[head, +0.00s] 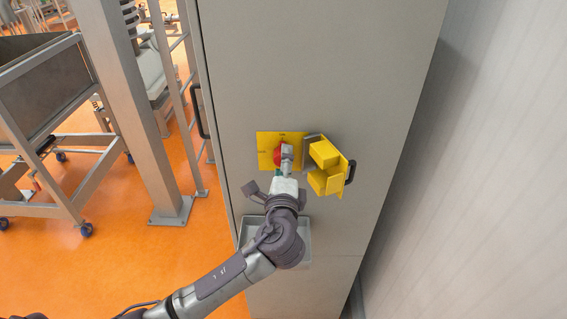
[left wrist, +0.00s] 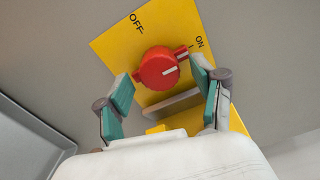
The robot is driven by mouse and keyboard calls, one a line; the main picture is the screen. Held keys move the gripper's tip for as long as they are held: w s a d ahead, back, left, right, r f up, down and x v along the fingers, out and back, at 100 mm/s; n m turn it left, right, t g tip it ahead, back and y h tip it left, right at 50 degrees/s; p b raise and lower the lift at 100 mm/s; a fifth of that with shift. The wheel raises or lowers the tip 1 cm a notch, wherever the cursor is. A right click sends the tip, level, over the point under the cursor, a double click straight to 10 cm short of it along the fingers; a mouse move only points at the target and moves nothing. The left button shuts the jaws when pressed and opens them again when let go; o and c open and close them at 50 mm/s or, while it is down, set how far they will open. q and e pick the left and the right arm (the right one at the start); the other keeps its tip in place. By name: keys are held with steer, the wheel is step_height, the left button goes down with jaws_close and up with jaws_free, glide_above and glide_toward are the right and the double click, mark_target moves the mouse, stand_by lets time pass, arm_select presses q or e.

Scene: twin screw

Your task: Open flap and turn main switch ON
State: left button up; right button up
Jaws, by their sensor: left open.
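The main switch is a red round knob (head: 277,157) on a yellow plate (head: 264,142) on the grey cabinet. The knob (left wrist: 157,68) shows large in the left wrist view, its white mark and red tab toward the ON label (left wrist: 199,41), away from the OFF label (left wrist: 137,21). The yellow flap (head: 336,178) with a black handle (head: 351,171) stands swung open to the right of the plate. My left gripper (head: 286,155) is open, one teal-padded finger on each side of the knob (left wrist: 162,84); I cannot tell whether they touch it. My right gripper is out of view.
The tall grey cabinet (head: 320,70) has a shallow grey tray (head: 303,250) below the switch and a black door handle (head: 198,110) at its left edge. A pale wall (head: 490,180) rises to the right. Steel posts and a wheeled metal cart (head: 45,150) stand on the orange floor at left.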

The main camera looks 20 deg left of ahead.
arm_select(q)
steer(key=v, duration=1.1)
steer(key=shift+s, duration=0.3)
